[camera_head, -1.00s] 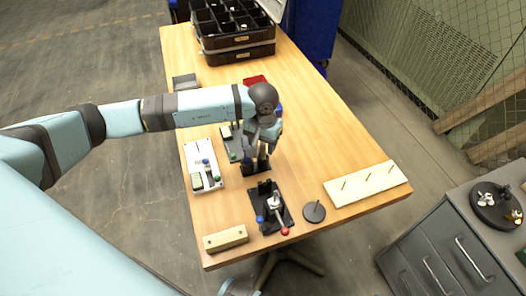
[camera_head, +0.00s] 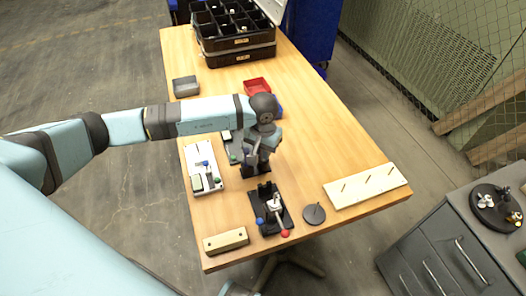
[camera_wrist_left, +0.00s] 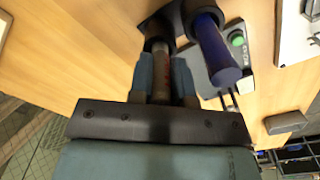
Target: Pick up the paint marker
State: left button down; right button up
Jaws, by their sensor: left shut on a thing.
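A slim grey cylinder with red markings, seemingly the paint marker (camera_wrist_left: 167,73), stands in a dark holder (camera_wrist_left: 157,24) in the left wrist view. My left gripper (camera_wrist_left: 160,75) is shut on it, a finger on each side. Its lower end is hidden in the holder's dark socket. A second marker with a dark blue body (camera_wrist_left: 217,52) stands beside it, to the right of the fingers. In the head view my left gripper (camera_head: 252,158) is right above the black holder (camera_head: 257,170), and its wrist hides most of the marker. My right gripper is not in view.
A black fixture with a red knob (camera_head: 285,233) and a round dark base (camera_head: 314,213) stand nearer the front edge. White boards (camera_head: 205,168) lie left of the holder. A pegged wooden board (camera_head: 366,186) lies right. Bare tabletop extends to the right.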

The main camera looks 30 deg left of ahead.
pick_arm(q)
notch_tip(320, 180, up, 20)
jog(key=shift+b, duration=0.35)
jog(key=shift+f, duration=0.1)
